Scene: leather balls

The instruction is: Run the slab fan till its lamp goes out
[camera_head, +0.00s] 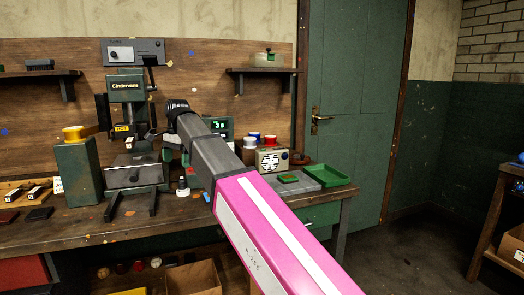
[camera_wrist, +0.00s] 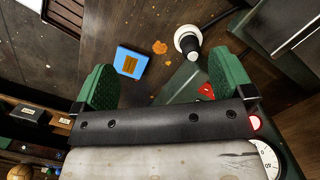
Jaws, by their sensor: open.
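A beige box with a round, fan-like grille (camera_head: 272,160) stands on the bench right of my arm in the head view. I cannot tell whether it is the slab fan, and no lit lamp is clear on it. My gripper (camera_wrist: 163,82) is open and empty in the wrist view, its two green pads wide apart over the bench. A blue block with an orange label (camera_wrist: 130,63) and a white-collared black knob (camera_wrist: 188,42) lie beyond the pads. A red button (camera_wrist: 254,123) and a round dial (camera_wrist: 266,158) show at right. In the head view, my arm hides part of the bench.
The green Cindervane machine (camera_head: 127,87) stands left of my gripper. A green digital display (camera_head: 220,126) is partly behind my arm. A grey control box (camera_head: 134,51) hangs on the wall. A green tray (camera_head: 328,175) lies at the bench's right end. Floor is clear before the door (camera_head: 357,105).

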